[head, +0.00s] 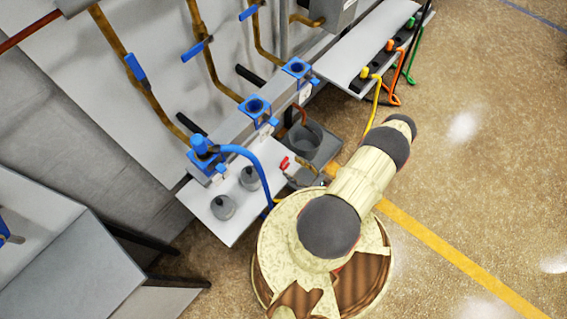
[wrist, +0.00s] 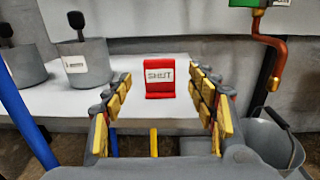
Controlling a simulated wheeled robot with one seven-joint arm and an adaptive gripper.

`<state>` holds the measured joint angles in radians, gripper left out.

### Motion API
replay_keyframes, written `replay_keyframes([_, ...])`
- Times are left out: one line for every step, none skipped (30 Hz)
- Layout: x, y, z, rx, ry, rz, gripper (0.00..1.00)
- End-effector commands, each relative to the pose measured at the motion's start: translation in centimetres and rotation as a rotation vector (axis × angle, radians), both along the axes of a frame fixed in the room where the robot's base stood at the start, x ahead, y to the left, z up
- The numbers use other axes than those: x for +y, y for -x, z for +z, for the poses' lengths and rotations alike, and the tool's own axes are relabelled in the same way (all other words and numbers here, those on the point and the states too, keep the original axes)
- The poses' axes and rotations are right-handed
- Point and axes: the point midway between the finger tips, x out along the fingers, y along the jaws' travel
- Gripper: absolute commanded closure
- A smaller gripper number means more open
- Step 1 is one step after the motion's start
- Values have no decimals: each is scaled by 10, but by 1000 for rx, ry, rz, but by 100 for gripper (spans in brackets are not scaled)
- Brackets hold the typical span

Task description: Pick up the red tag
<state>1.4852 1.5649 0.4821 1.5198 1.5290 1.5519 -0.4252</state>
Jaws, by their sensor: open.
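The red tag (wrist: 160,94) stands upright on a white tabletop (wrist: 125,108), near its front edge, in the wrist view. It carries a white label reading "SHUT". My gripper (wrist: 161,88) is open, with its gold-padded fingers to the left and right of the tag in the picture. I cannot tell whether the fingertips reach the tag's depth. No contact shows. In the head view the tag is a small red patch (head: 284,163) at the table's right edge, with my gripper (head: 298,171) just to its right, small and partly hidden by my arm.
Two grey pots with dark knobs (wrist: 86,62) stand on the table left of the tag. A grey bucket (wrist: 272,138) and a copper pipe (wrist: 268,42) are at the right. A blue hose (head: 262,172) arches over the table beside the pots. Open floor (head: 480,170) lies to the right.

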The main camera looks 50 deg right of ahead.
Motion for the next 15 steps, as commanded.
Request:
replay_keyframes([1, -2, 0, 0, 0, 1, 42])
replay_keyframes([1, -4, 0, 0, 0, 2, 42])
replay_keyframes([2, -7, 0, 0, -1, 3, 42])
replay_keyframes([2, -9, 0, 1, -1, 3, 42])
replay_keyframes([2, -12, 0, 1, -1, 3, 42])
replay_keyframes([4, -17, 0, 0, -1, 5, 42])
replay_keyframes([4, -20, 0, 0, -1, 4, 42])
replay_keyframes([5, -24, 0, 0, -1, 5, 42])
replay_keyframes([5, -29, 0, 0, 0, 5, 42])
replay_keyframes([6, -32, 0, 0, 1, 5, 42])
replay_keyframes([6, -35, 1, 0, 0, 5, 42])
replay_keyframes([7, -39, 1, 0, 0, 4, 42])
replay_keyframes([7, -42, 1, 0, -1, 4, 42])
replay_keyframes([7, -44, 1, 0, -1, 3, 42])
replay_keyframes([8, -47, 1, 1, -1, 2, 42])
